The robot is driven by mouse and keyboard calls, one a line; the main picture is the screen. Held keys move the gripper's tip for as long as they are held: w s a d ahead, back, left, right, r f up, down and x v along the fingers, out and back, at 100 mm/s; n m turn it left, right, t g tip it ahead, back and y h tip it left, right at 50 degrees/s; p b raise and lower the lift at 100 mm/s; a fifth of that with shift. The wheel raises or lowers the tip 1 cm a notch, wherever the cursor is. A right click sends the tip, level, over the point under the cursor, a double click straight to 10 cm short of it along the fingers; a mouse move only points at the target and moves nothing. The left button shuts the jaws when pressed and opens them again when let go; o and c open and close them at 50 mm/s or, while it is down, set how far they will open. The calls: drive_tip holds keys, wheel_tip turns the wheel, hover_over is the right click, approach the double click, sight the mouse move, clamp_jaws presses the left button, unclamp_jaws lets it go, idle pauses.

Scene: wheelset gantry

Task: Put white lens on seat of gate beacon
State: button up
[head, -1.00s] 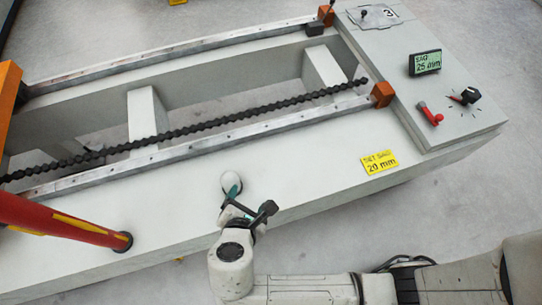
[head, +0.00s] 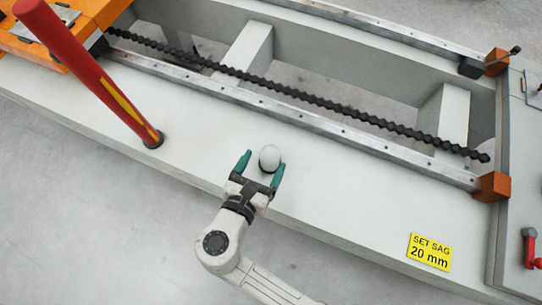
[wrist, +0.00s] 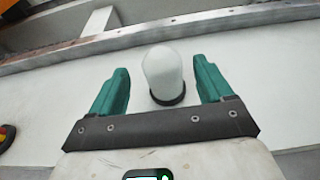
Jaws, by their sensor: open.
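The white lens (head: 269,158) is a small white dome standing upright on the pale beam deck. In the wrist view the lens (wrist: 163,70) shows a dark ring around its foot. My gripper (head: 261,166) is open, with one teal finger on each side of the lens. In the wrist view the gripper (wrist: 162,80) has a visible gap between each finger and the lens, and the lens sits slightly beyond the palm. I cannot make out the gate beacon's seat in these views.
A red post (head: 95,80) with a yellow stripe leans across the left, its dark foot on the deck (head: 350,200). A metal rail (head: 290,122) and a dark chain (head: 300,95) run behind the lens. A yellow sign (head: 429,252) lies right. The deck around the lens is clear.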

sight(266, 161)
drive_tip(key=x, duration=0.1)
drive_tip(key=b+x, duration=0.1)
drive_tip(key=x, duration=0.2)
drive_tip(key=shift+w+d+f, duration=0.1)
drive_tip(key=shift+w+f, duration=0.05)
drive_tip(key=shift+f, duration=0.2)
drive_tip(key=c, duration=1.2)
drive_tip(key=shift+r, duration=0.15)
